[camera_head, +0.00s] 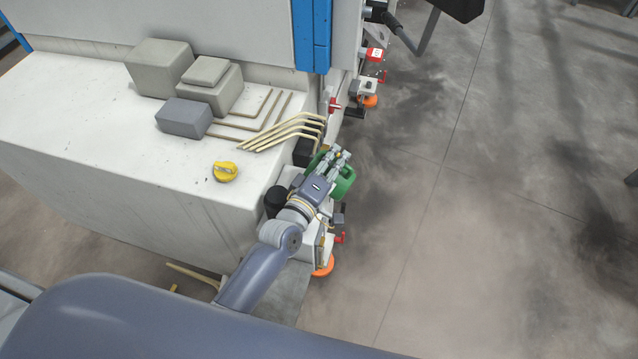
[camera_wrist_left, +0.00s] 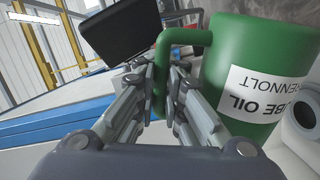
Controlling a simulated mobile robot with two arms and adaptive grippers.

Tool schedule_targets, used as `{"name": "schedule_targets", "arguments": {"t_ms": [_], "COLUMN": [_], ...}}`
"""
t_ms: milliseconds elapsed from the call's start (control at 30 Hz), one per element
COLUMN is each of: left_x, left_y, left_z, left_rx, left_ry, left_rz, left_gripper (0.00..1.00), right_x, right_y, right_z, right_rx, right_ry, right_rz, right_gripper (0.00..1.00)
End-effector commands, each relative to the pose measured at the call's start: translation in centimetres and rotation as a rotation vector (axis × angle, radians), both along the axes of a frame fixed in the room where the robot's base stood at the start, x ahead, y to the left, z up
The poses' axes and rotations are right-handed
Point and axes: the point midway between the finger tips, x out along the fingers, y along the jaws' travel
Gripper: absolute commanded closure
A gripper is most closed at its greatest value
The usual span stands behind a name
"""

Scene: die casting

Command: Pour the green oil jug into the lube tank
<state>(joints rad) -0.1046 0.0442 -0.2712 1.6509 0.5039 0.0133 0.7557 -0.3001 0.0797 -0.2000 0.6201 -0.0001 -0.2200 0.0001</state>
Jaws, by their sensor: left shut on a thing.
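The green oil jug (camera_head: 344,182) is at the right end of the white machine bench, partly hidden behind my left gripper (camera_head: 338,155). In the left wrist view my left gripper (camera_wrist_left: 168,85) is shut on the handle of the jug (camera_wrist_left: 248,62). Its white label reads "LUBE OIL" upside down there; I cannot tell how far the jug is tilted. No oil stream shows. A pale round ring with a dark centre (camera_wrist_left: 303,114) lies beside the jug in the wrist view; I cannot tell whether it belongs to the lube tank. My right gripper is not in view.
A yellow cap-like part (camera_head: 225,172) lies on the white bench (camera_head: 90,130). Grey blocks (camera_head: 184,117) and bent brass pipes (camera_head: 285,131) are behind it. A black cylinder (camera_head: 275,201) stands near my left wrist. The floor to the right is open.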

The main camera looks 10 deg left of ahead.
Motion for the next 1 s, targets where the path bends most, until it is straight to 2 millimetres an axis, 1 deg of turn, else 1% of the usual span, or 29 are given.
{"name": "schedule_targets", "arguments": {"t_ms": [467,700,1000], "left_x": [0.09,0.29,0.30], "left_y": [0.12,0.87,0.89], "left_z": [0.15,0.10,0.12], "left_rx": [-0.013,-0.071,-0.079], "left_ry": [0.000,0.017,0.019], "left_rz": [0.000,0.001,0.000], "left_gripper": [1.00,1.00,1.00], "right_x": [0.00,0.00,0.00], "right_y": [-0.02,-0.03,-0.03], "right_z": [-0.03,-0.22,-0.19], "right_rx": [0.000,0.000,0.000], "right_ry": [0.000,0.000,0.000], "right_rz": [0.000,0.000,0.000], "right_gripper": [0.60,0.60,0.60]}}
